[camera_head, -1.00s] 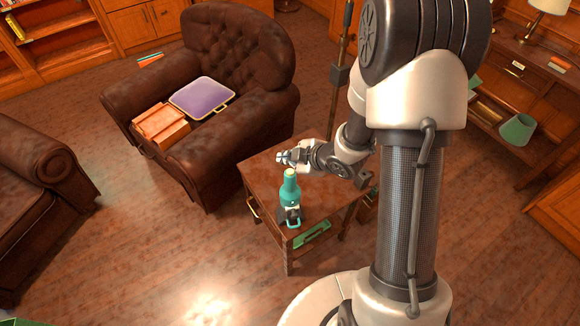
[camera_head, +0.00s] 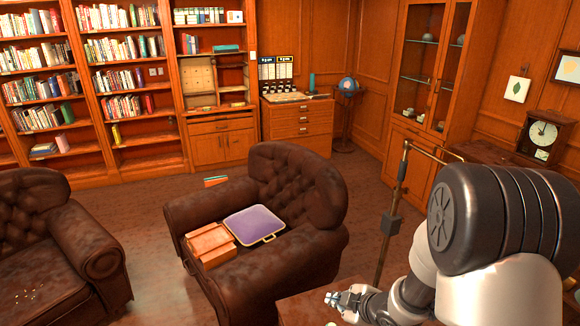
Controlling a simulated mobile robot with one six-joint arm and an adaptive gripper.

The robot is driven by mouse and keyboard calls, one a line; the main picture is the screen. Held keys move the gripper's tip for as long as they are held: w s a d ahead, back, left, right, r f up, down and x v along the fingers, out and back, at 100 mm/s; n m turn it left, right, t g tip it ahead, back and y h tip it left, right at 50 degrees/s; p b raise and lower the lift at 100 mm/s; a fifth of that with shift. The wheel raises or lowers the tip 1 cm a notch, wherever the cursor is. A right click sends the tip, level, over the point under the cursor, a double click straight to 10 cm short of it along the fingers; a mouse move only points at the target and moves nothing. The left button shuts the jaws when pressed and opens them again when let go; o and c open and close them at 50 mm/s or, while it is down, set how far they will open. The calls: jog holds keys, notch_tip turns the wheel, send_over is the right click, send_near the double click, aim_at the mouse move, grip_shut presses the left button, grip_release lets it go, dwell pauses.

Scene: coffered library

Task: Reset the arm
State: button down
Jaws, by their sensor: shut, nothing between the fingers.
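My gripper (camera_head: 343,299) is at the lower middle right of the head view, above a corner of the small wooden table (camera_head: 296,308). It looks small and partly turned away, with its fingers pointing left. It is shut and holds nothing. My arm comes in from the right edge and hides part of the table. Most of the table top lies below the picture. Only a sliver of a pale round top shows at the bottom edge.
A brown leather armchair (camera_head: 330,262) stands left of the table, holding a purple cushion (camera_head: 254,224) and an orange box (camera_head: 210,243). Another leather seat (camera_head: 95,250) is at the left. A floor lamp pole (camera_head: 391,222) stands behind my gripper. Open floor (camera_head: 150,290) lies between the seats.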

jog(key=s+d+r+m+h, duration=0.3)
jog(key=r+m, duration=0.1)
jog(key=r, duration=0.4)
jog(key=s+d+r+m+h, duration=0.2)
jog(key=s+d+r+m, duration=0.15)
jog(key=r, duration=0.35)
jog(key=s+a+r+m+g, duration=0.1)
jog(key=s+a+r+m, duration=0.2)
jog(key=s, duration=0.7)
jog(key=s+a+r+m+g+y, duration=0.1)
jog(key=s+a+r+m+g, duration=0.1)
jog(key=s, duration=0.9)
jog(key=shift+a+r+m, duration=0.85)
jog(key=shift+a+m, duration=0.1)
